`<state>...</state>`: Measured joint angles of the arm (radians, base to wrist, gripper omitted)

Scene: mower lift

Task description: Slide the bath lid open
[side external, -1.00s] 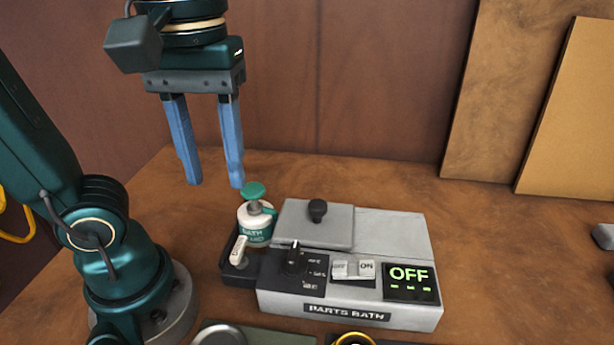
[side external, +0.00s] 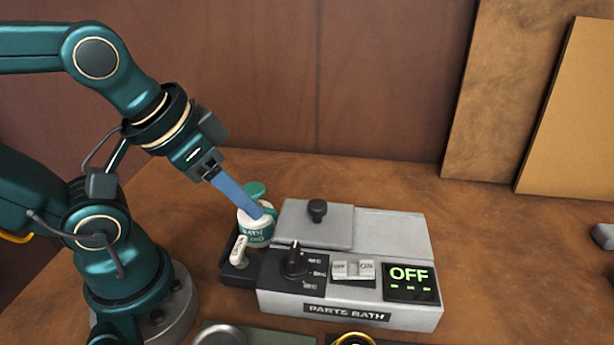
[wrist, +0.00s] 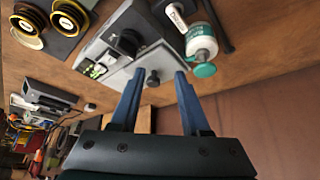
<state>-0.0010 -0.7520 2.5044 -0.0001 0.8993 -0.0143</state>
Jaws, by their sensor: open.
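The parts bath (side external: 400,235) is a grey box on the bench with a flat grey lid (side external: 290,232) over the left part of its top. A black knob (side external: 317,208) stands on the lid. The lid (wrist: 128,77) and knob (wrist: 153,78) also show in the wrist view, with the knob between my fingers in the picture. My gripper (side external: 260,213) is open and empty, tilted down to the right, with its fingers in front of the bottle and left of the knob. It also shows in the wrist view (wrist: 158,72).
A white bottle with a green cap (side external: 256,233) stands left of the lid in a black holder. Bench behind the bath is clear.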

